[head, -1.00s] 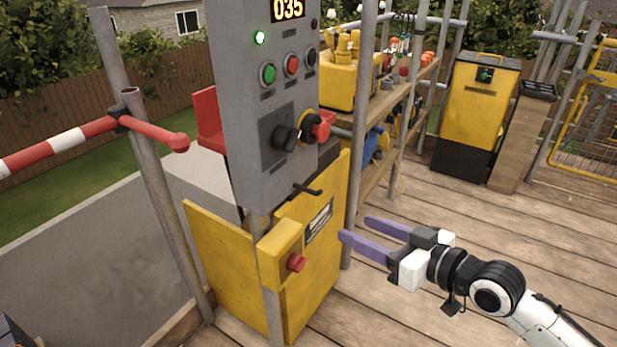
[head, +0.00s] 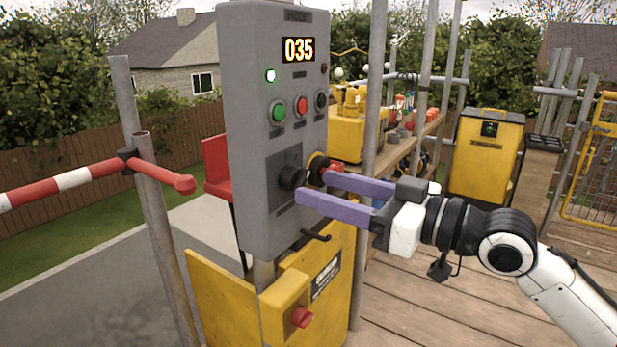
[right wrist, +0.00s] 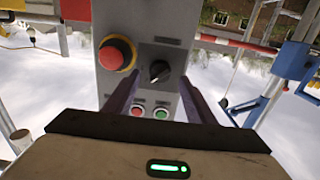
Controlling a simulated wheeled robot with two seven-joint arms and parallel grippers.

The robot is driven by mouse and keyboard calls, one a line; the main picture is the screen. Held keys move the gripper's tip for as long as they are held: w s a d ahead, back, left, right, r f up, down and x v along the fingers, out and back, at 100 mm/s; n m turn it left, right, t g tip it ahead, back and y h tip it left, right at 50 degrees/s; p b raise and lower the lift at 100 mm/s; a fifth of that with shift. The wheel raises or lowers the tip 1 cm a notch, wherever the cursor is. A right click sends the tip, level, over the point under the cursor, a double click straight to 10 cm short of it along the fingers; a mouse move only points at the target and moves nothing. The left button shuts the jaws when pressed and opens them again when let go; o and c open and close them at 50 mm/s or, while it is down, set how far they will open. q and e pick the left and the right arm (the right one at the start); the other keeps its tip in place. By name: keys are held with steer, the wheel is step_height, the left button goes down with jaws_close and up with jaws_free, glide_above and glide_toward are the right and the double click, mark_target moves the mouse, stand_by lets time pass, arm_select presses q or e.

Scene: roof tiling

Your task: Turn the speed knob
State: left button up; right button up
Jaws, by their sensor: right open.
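The grey hoist panel (head: 252,130) stands on a post, with a display reading 035. The black speed knob (head: 292,177) sits on a dark plate on its lower front. My right gripper (head: 314,190) is open, its two purple fingers reaching toward the panel from the right. In the right wrist view the knob (right wrist: 159,70) shows between and beyond the two fingers (right wrist: 160,88), with no visible contact. A red stop button with a yellow ring (right wrist: 117,53) is beside the knob. My left gripper is not in view.
Green (head: 278,112) and red (head: 301,105) buttons sit above the knob. A black lever (head: 316,236) juts out below the panel. A yellow box with a red knob (head: 301,316) is lower down. A red-and-white barrier (head: 70,180) is at the left.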

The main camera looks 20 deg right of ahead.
mark_target(305, 183)
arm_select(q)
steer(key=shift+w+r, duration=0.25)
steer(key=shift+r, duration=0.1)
arm_select(e)
steer(key=shift+x, duration=1.9)
